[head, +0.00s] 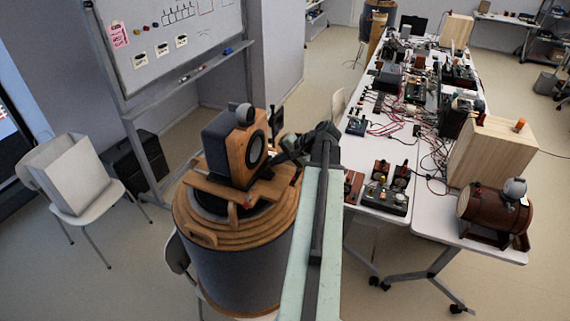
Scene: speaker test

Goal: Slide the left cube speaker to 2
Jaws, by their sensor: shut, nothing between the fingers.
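The left cube speaker (236,143) has a wooden front with a dark round cone, dark sides and a grey ball on top. It stands upright on a wooden plank (215,188) laid across a round, drum-like stand (238,262) with a stepped wooden top. My gripper (278,158) is shut and empty, close to the right side of the speaker's front. I cannot tell whether it touches the speaker. My arm hides part of the stand's right side. No mark reading 2 is legible.
A white table (380,214) on the right holds devices and cables. A barrel-shaped speaker (478,213) and a wooden box (488,155) stand at its near right. A whiteboard (165,40) is behind left. A chair (82,192) holds a white box. Floor at lower left is clear.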

